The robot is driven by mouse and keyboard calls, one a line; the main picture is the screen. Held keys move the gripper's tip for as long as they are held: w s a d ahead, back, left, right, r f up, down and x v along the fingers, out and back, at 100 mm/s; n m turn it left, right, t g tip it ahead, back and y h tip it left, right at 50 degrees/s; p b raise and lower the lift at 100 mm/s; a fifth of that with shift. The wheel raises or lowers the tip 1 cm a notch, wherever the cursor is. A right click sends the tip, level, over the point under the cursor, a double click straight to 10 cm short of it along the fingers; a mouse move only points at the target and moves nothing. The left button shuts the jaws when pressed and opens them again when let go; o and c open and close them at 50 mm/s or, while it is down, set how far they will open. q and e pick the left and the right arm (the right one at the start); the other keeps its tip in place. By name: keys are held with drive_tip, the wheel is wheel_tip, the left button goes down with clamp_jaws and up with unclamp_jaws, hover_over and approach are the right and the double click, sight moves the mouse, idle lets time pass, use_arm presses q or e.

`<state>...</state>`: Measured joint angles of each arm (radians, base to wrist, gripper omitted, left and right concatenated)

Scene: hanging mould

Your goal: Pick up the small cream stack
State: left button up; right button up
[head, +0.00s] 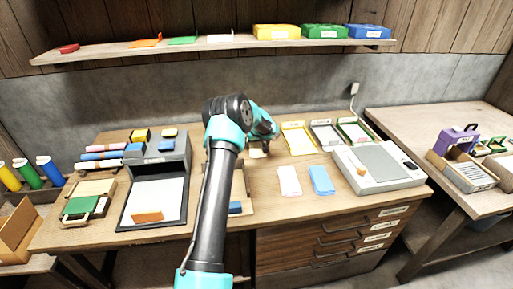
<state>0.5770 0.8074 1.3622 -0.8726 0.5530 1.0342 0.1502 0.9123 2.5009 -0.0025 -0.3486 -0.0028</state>
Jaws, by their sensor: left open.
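A small cream stack (257,153) lies on the wooden desk (262,205), just below my left gripper in the head view. My left gripper (267,138) is open and points down over the desk near the stack. The gripper and wrist cover part of the area, and I cannot tell whether the fingers touch the stack. My right gripper does not show.
Three paper trays (326,133) stand right of the gripper. Pink notes (289,181) and blue notes (321,180) lie in front of them. A grey-white device (378,166) sits at right, and a dark clipboard-like stand (155,200) at left. A shelf (210,46) hangs above.

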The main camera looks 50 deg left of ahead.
sight(257, 145)
use_arm(q)
drive_tip(key=shift+x, duration=1.05)
drive_tip(key=shift+r, duration=0.1)
drive_tip(key=c, duration=1)
drive_tip(key=shift+r, duration=0.1)
wheel_tip(257, 145, up, 10)
